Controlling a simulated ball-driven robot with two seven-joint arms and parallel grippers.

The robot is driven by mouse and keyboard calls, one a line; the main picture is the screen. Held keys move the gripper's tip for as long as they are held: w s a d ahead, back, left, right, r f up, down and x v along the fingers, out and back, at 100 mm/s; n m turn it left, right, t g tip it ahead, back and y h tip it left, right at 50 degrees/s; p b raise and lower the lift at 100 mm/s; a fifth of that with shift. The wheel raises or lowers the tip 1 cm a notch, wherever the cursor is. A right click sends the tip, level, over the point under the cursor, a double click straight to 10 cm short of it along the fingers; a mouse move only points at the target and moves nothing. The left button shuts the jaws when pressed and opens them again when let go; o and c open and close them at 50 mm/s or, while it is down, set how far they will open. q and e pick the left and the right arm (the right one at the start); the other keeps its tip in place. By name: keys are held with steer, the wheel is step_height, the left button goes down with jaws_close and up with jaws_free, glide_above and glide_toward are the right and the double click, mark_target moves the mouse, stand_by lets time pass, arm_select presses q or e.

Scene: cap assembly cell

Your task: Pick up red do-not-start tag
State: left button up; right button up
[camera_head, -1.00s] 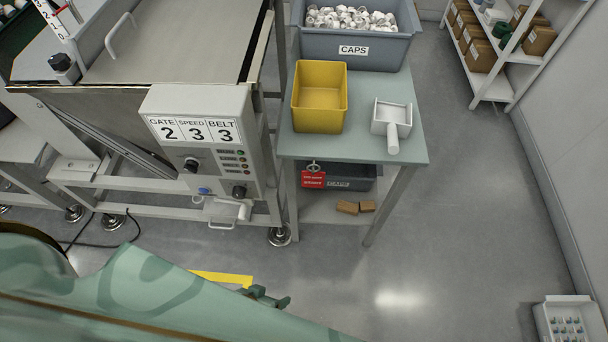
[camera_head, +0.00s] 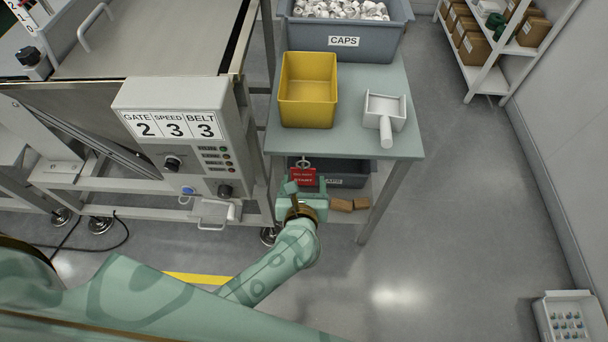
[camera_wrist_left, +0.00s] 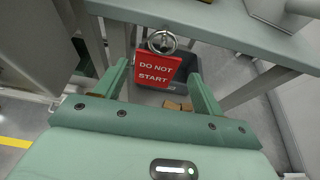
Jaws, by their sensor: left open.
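The red do-not-start tag (camera_head: 303,176) hangs from a metal ring at the front edge of the grey-green table (camera_head: 343,145). In the left wrist view the tag (camera_wrist_left: 157,69) faces me with white lettering, its ring (camera_wrist_left: 162,41) above it. My left gripper (camera_head: 303,187) is at the tag in the head view. In the left wrist view my left gripper (camera_wrist_left: 160,75) is open, with one finger on each side of the tag and a gap beside both. The tag still hangs from its ring. My right gripper is not in view.
On the table stand a yellow bin (camera_head: 307,91), a white scoop (camera_head: 385,118) and a grey caps bin (camera_head: 345,38). Below are a dark bin (camera_head: 345,179) and brown blocks (camera_head: 341,205). The machine's control box (camera_head: 187,135) is close on the left.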

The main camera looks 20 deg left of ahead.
arm_select(q)
steer(key=x, duration=0.2)
steer(key=shift+w+a+f+b, duration=0.15)
steer(key=shift+w+f+b, duration=0.05)
steer(key=shift+w+b, duration=0.1)
steer(key=b+x, duration=0.1)
steer(key=x, duration=0.3)
steer(key=shift+w+a+f+b, duration=0.15)
steer(key=shift+w+a+b, duration=0.1)
steer(key=shift+w+b, duration=0.1)
steer(key=shift+s, duration=0.1)
steer(key=shift+c, duration=0.3)
steer(key=c, duration=0.7)
